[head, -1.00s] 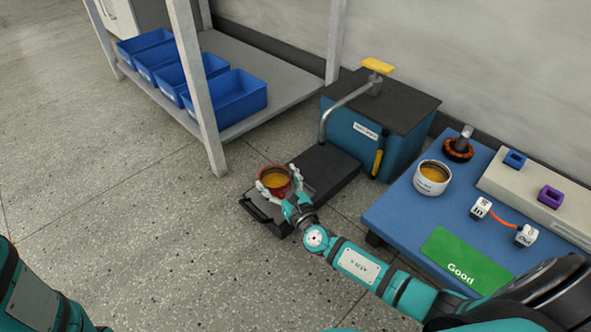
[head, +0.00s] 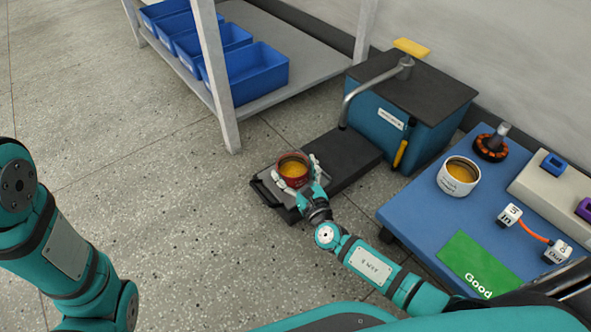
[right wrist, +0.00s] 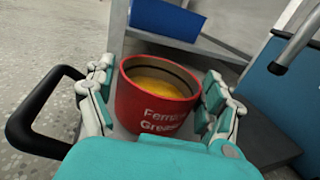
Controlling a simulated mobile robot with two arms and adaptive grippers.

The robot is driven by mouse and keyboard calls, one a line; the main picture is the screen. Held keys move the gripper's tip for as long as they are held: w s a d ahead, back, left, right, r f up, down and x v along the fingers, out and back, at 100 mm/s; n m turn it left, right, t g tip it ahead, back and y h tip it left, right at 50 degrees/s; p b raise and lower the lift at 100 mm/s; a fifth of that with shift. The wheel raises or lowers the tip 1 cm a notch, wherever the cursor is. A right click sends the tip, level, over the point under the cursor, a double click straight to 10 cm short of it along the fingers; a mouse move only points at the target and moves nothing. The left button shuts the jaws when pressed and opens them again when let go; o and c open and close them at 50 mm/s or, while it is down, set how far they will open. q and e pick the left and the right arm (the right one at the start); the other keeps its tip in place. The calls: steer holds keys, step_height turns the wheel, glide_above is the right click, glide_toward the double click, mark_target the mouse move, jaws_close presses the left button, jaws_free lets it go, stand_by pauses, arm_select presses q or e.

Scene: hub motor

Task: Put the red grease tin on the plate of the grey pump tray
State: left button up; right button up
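The red grease tin (head: 292,180), open at the top with orange-yellow grease inside, is over the plate of the grey pump tray (head: 269,178) and appears to rest upright on it. In the right wrist view the tin (right wrist: 155,108) stands between the fingers of my right gripper (right wrist: 160,95), with narrow gaps showing at its sides. The right gripper (head: 299,172) looks open around it. The tin's base is hidden by the hand. My left arm shows at the left of the head view, but its gripper is out of view.
A teal pump box (head: 410,115) with a bent pipe stands behind the tray. A blue table (head: 410,212) at right holds a white tin (head: 458,177), a green Good mat (head: 475,264) and other parts. A shelf with blue bins (head: 246,72) stands behind left. Floor at left is clear.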

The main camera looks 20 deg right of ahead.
steer(key=shift+o, duration=0.8)
steer(key=shift+r, duration=0.25)
steer(key=s+d+p, duration=0.1)
steer(key=s+p, duration=0.3)
steer(key=s, duration=0.8)
steer(key=shift+p, duration=0.3)
steer(key=shift+w, duration=0.1)
